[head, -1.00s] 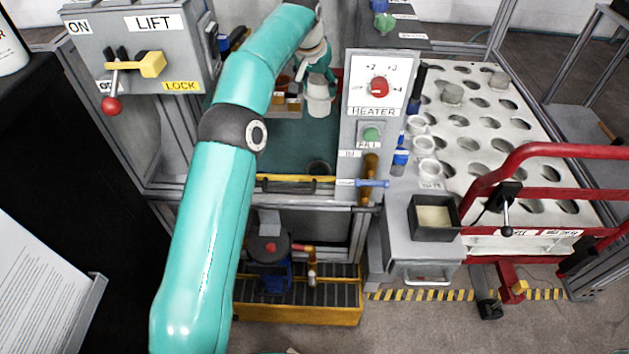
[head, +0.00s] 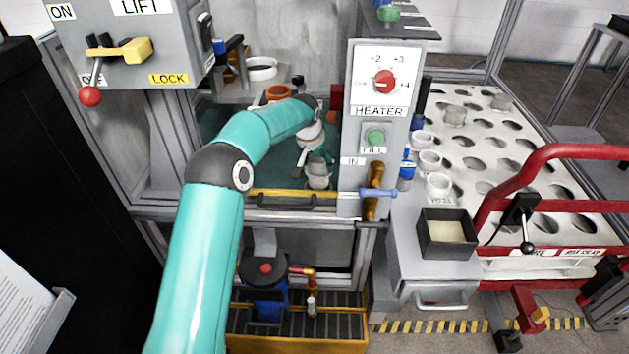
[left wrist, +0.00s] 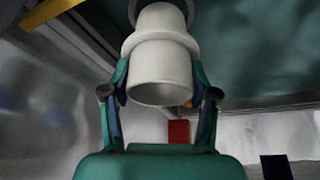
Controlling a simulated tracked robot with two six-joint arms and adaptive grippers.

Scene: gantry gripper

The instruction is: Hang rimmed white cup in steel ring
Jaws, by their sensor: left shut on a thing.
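My left gripper (head: 314,160) is shut on the rimmed white cup (head: 317,177), over the green floor of the bay just behind its yellow front bar. In the left wrist view, the cup (left wrist: 160,72) sits between the two fingers (left wrist: 160,92), with its wide rim band beyond the fingertips. A thin grey arc, seemingly the steel ring (left wrist: 191,12), shows behind the cup's far end. The cup hides most of it, so I cannot tell whether the cup is in the ring or apart from it. My right gripper is not in view.
The heater panel (head: 385,85) stands close right of the gripper, with a blue-handled valve (head: 372,193) at its foot. The yellow bar (head: 290,198) edges the front. An orange ring (head: 278,92) and a white ring (head: 262,68) lie behind. Small white cups (head: 429,161) stand right of the panel.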

